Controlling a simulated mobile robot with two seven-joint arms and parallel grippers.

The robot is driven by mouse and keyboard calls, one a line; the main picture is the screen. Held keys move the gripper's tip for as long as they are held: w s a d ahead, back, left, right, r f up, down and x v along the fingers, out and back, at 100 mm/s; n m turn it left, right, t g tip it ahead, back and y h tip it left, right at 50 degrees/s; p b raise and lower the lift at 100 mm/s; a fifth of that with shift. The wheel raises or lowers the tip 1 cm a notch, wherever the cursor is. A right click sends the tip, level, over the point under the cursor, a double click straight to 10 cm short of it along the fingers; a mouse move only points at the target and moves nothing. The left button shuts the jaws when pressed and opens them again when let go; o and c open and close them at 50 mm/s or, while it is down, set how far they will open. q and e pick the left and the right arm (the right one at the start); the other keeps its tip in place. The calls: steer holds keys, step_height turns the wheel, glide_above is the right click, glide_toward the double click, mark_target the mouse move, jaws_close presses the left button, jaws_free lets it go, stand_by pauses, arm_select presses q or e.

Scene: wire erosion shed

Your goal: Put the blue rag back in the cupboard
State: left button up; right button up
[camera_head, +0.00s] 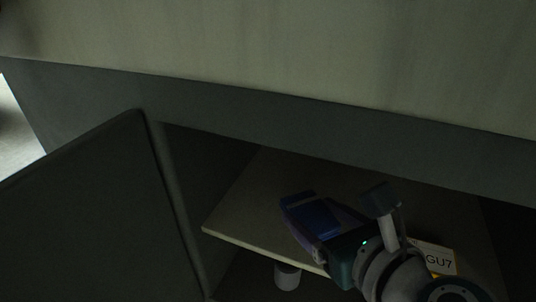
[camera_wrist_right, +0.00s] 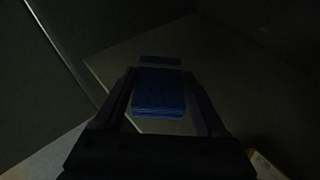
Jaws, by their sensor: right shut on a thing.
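The blue rag (camera_head: 316,218) is a small folded dark blue cloth. My right gripper (camera_head: 306,222) is shut on it, inside the open cupboard, over the pale shelf (camera_head: 258,205). In the right wrist view the rag (camera_wrist_right: 160,92) sits between the two fingers of my right gripper (camera_wrist_right: 161,90). Whether the rag touches the shelf is too dark to tell. The cupboard door (camera_head: 85,215) stands open at the left. My left gripper does not show.
A pale round object (camera_head: 287,275) is below the shelf's front edge. The cupboard's top frame (camera_head: 270,112) runs above my right arm. The shelf left of the rag looks bare.

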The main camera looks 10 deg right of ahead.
mark_target(302, 202)
steer(key=w, duration=0.3)
steer(key=shift+a+f+b, duration=0.15)
steer(key=shift+a+b, duration=0.2)
steer(key=shift+a, duration=0.05)
step_height(302, 202, down, 4)
steer(key=b, duration=0.3)
steer(key=shift+d+b, duration=0.15)
steer(key=shift+b, duration=0.2)
steer(key=shift+r, duration=0.3)
steer(key=shift+f, duration=0.15)
steer(key=o, duration=1.3)
steer(key=shift+c, duration=0.2)
